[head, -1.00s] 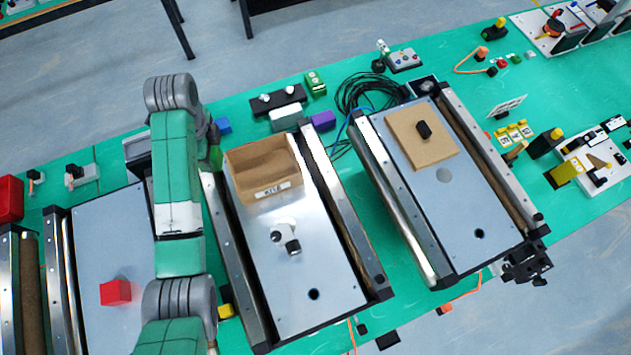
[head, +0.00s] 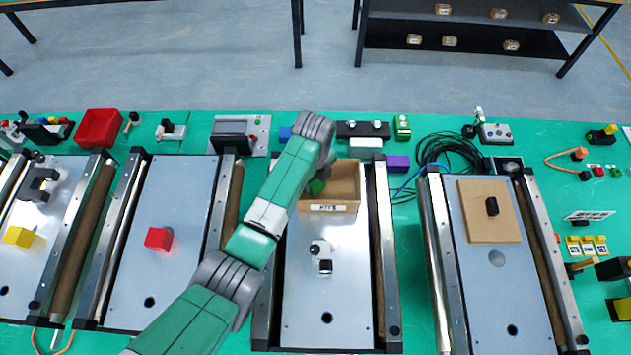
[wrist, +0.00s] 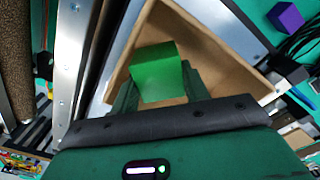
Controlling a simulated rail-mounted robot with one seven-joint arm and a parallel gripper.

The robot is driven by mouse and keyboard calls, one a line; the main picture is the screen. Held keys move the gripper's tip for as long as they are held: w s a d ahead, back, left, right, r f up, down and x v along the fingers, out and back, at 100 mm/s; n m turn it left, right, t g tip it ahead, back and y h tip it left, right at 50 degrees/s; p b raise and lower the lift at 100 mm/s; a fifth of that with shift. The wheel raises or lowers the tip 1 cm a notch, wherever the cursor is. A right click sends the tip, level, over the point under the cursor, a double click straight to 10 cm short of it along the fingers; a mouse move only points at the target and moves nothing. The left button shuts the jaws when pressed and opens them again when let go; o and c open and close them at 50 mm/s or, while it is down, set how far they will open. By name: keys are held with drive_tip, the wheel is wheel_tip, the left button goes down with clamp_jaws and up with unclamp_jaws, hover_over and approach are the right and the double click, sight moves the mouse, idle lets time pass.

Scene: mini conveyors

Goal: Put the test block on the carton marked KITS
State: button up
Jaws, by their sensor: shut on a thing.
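My gripper (wrist: 158,88) is shut on a green block (wrist: 157,72), which shows between its fingers in the wrist view. No other block is marked as the test block. The carton (head: 346,180) is an open-topped brown box on the middle conveyor, with a white label on its front that appears to read KITS. The green block (head: 317,186) is at the carton's left side in the head view, over or within its opening; its exact height is unclear. The carton (wrist: 208,62) also lies behind the block in the wrist view. My arm hides the carton's left edge.
A small black-and-white item (head: 322,258) stands on the middle conveyor in front of the carton. A red block (head: 159,239) and a yellow block (head: 19,237) sit on conveyors to the left. A brown board (head: 488,222) with a black piece lies on the right conveyor.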

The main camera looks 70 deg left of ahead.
drive_tip(key=shift+f, duration=0.95)
drive_tip(key=shift+f, duration=0.1)
drive_tip(key=o, duration=0.7)
drive_tip(key=shift+o, duration=0.2)
wheel_tip(320, 180, up, 12)
drive_tip(key=shift+r+b, duration=0.1)
drive_tip(key=shift+b, duration=0.2)
